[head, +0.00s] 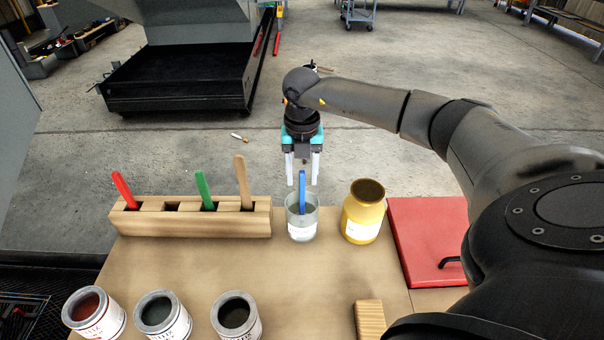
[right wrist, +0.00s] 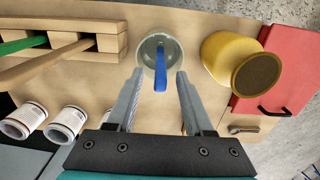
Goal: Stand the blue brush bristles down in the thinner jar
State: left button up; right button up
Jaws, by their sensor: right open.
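The blue brush (head: 302,192) stands in the clear thinner jar (head: 302,228), its blue handle sticking up above the rim. Its bristle end is down inside the jar and hard to make out. In the right wrist view the blue brush (right wrist: 160,70) stands inside the round mouth of the jar (right wrist: 146,52). My right gripper (head: 302,182) is open, with its fingers on either side of the brush handle's top or just beyond it, not closed on it. My left gripper is not in view.
A wooden rack (head: 190,222) left of the jar holds red, green and wooden-handled brushes. A yellow jar (head: 364,210) stands close right, beside a red panel (head: 428,240). Several paint cans (head: 164,314) and a wooden block (head: 370,318) sit at the front. The bench middle is clear.

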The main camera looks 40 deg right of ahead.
notch_tip(320, 180, up, 15)
jog(key=p, duration=0.2)
jog(key=shift+r, duration=0.15)
jog(key=shift+s+a, duration=0.1)
dwell(1.1)
